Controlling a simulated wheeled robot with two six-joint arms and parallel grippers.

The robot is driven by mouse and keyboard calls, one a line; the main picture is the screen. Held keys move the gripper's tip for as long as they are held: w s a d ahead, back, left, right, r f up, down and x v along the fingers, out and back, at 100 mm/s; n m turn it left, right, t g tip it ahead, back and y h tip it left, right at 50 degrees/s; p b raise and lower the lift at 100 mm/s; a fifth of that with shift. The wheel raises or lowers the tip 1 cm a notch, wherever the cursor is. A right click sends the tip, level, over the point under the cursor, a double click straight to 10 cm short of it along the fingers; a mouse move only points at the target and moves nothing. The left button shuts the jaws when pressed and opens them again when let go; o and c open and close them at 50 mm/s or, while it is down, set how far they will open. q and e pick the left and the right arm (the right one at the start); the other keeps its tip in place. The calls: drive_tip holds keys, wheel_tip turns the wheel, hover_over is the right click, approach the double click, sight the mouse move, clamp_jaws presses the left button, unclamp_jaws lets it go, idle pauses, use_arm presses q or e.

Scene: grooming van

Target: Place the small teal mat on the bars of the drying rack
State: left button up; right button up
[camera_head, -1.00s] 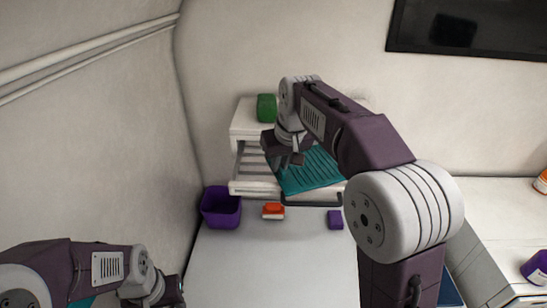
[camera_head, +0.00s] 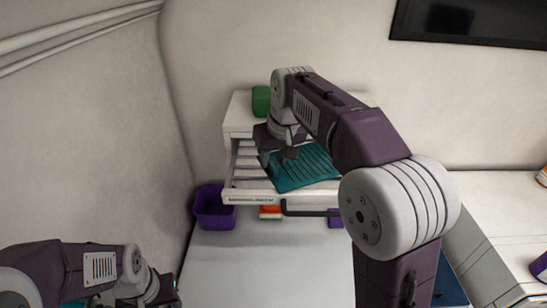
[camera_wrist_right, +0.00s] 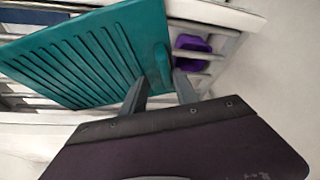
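The teal ribbed mat (camera_head: 303,170) lies over the pale bars (camera_head: 247,165) of the pulled-out drying rack, at a slant. It also shows large in the right wrist view (camera_wrist_right: 95,55), with bars below and beside it. My right gripper (camera_head: 281,158) is above the mat's left part. In the right wrist view its two fingers (camera_wrist_right: 160,85) stand apart, with a raised tab of the mat (camera_wrist_right: 162,66) just beyond the gap. The fingers do not appear closed on it. My left gripper (camera_head: 170,292) is low at the left, its fingers mostly hidden.
The rack's front has a dark handle (camera_head: 312,210). A green object (camera_head: 261,100) stands on the white cabinet top (camera_head: 238,112). Below are a purple bin (camera_head: 214,208), a red-orange item (camera_head: 269,212) and a purple block (camera_head: 334,218). The white table front (camera_head: 265,265) is clear.

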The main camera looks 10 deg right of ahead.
drive_tip(key=shift+s+a, duration=0.1)
drive_tip(key=shift+s, duration=0.2)
use_arm(q)
drive_tip(key=shift+s+a+r+p, duration=0.15)
drive_tip(key=shift+s+r+p, duration=0.2)
drive_tip(key=shift+r+p, duration=0.1)
use_arm(e)
drive_tip(key=v, duration=1.2)
use_arm(q)
drive_tip(key=shift+w, duration=0.1)
use_arm(e)
drive_tip(key=shift+r, duration=0.1)
